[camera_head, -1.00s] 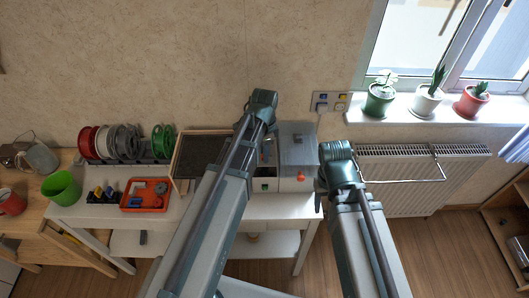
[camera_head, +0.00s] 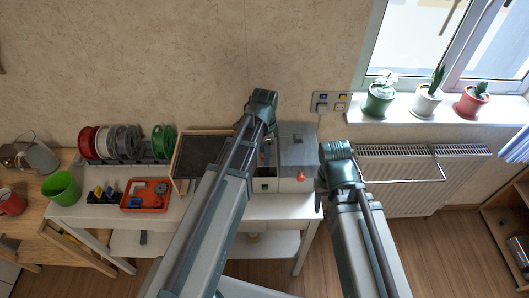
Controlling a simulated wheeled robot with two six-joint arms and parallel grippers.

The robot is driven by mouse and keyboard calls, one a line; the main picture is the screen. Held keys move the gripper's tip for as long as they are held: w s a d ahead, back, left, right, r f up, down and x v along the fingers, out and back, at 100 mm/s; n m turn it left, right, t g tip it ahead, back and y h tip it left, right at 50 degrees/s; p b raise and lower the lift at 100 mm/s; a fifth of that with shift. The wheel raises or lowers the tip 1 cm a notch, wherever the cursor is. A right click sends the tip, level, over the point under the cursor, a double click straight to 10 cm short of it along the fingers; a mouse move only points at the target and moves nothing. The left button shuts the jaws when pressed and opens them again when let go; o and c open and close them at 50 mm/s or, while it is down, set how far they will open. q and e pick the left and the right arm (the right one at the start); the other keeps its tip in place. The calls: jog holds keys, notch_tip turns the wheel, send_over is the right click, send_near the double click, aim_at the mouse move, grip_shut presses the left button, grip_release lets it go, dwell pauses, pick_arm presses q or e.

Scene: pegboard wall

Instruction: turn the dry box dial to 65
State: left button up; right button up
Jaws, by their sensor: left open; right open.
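The dry box (camera_head: 297,148) is a grey and white box at the right end of the white table, against the wall. Its orange dial (camera_head: 300,177) is on the front; the scale and number are too small to read. My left arm crosses the left part of the box, and its gripper is hidden behind the arm. My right arm is bent just right of the box. Dark fingertips of my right gripper (camera_head: 319,201) show low beside the box's right side, apart from the dial. They hold nothing that I can see.
A dark-faced wooden frame (camera_head: 203,154) stands left of the box. An orange tray (camera_head: 146,195), a green cup (camera_head: 62,187) and several spools (camera_head: 125,141) are further left. A radiator (camera_head: 420,180) is on the right, under the windowsill with potted plants (camera_head: 427,101).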

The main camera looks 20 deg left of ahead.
pick_arm(q)
notch_tip(320, 180, up, 14)
jog(key=p, duration=1.3)
jog(key=shift+f, duration=0.15)
pick_arm(e)
notch_tip(320, 180, up, 14)
jog(key=shift+f, duration=0.15)
